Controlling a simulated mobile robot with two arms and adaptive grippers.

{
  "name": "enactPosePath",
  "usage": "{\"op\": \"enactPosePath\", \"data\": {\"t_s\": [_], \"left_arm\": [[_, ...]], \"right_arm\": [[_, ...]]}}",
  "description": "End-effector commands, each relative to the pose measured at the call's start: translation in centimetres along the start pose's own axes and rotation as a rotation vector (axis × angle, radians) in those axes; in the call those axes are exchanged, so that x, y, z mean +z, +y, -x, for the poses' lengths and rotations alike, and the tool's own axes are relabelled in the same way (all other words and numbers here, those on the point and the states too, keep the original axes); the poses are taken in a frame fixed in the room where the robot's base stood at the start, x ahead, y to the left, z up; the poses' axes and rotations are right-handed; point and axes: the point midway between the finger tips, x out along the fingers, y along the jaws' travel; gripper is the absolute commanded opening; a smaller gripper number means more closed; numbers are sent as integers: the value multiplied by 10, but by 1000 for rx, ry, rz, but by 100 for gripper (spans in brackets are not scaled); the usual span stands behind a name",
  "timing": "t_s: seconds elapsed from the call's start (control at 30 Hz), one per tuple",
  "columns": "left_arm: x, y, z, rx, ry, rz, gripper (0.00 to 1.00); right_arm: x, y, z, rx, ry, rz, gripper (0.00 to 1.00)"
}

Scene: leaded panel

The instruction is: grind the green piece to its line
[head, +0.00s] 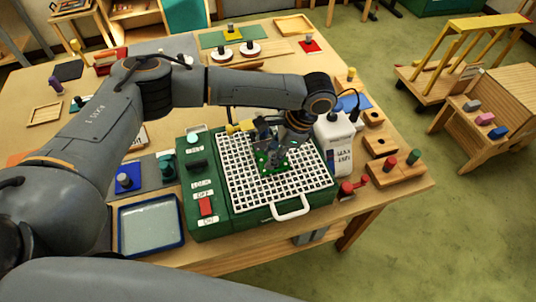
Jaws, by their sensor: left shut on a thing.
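The grinder is a green box (199,222) with a white grid top (307,183), standing near the front of the wooden table. My left arm reaches across from the left. My left gripper (268,146) points down over the grid and is shut on the green piece (271,161). The piece is at or just above the middle of the grid; I cannot tell whether it touches. The gripper hides part of it, and its line cannot be made out. The grinding head is not clear behind the gripper. My right gripper is not in view.
A red switch (206,206) is on the grinder's left panel and a white handle (291,209) on its front. A blue-rimmed tray (181,238) lies left. A white bottle-like container (337,142) and wooden blocks with pegs (391,172) crowd the right side.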

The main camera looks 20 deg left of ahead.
Motion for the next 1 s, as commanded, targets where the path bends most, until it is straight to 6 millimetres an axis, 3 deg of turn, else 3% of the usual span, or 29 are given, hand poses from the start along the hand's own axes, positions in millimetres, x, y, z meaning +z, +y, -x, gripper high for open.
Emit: {"op": "enactPosePath", "data": {"t_s": [0.43,1.0], "left_arm": [[-2,-1,1,-1,0,1,0],[-24,-8,10,-2,-1,2,0]], "right_arm": [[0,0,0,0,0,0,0],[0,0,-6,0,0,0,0]]}}
